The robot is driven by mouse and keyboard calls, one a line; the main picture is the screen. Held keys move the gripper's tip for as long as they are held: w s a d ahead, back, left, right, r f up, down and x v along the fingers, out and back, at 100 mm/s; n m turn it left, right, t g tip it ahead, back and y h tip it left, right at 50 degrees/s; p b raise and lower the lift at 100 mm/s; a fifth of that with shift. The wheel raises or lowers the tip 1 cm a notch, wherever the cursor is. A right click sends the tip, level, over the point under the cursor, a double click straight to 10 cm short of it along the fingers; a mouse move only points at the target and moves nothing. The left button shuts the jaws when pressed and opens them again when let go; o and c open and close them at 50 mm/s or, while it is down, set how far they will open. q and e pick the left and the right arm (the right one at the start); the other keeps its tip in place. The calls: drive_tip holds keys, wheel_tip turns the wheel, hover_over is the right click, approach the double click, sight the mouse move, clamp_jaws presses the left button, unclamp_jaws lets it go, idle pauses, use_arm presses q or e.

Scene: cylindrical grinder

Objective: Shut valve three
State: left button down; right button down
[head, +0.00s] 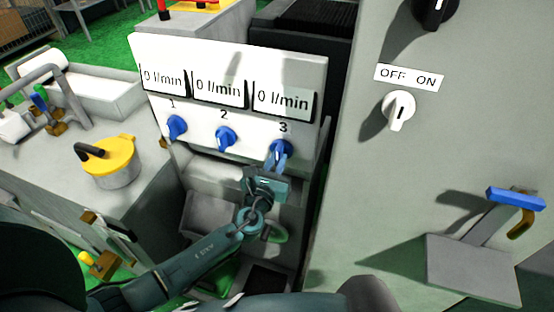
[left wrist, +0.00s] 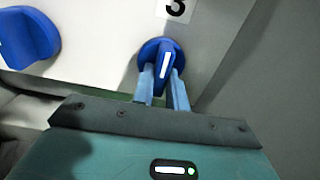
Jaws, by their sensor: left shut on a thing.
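Valve three (head: 279,147) is a blue round knob under the number 3 on the white panel (head: 230,62). It also shows in the left wrist view (left wrist: 161,50), with a white mark on its raised grip that points nearly upright, tilted slightly. My left gripper (head: 277,160) is shut on that grip, one finger on each side, as the left wrist view (left wrist: 163,88) shows. The display above valve three (head: 283,101) reads 0 l/min. My right gripper is not in view.
Valves one (head: 177,127) and two (head: 225,138) are blue knobs to the left, under displays reading 0 l/min. A grey cabinet on the right carries a white OFF/ON switch (head: 399,110). A yellow-lidded pot (head: 110,160) stands on the left counter.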

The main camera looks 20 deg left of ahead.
use_arm(q)
drive_tip(key=shift+r, duration=0.1)
idle(0.4)
drive_tip(key=c, duration=1.4)
unclamp_jaws()
drive_tip(key=s, duration=1.3)
drive_tip(key=shift+a+b, duration=0.2)
drive_tip(key=shift+b, duration=0.25)
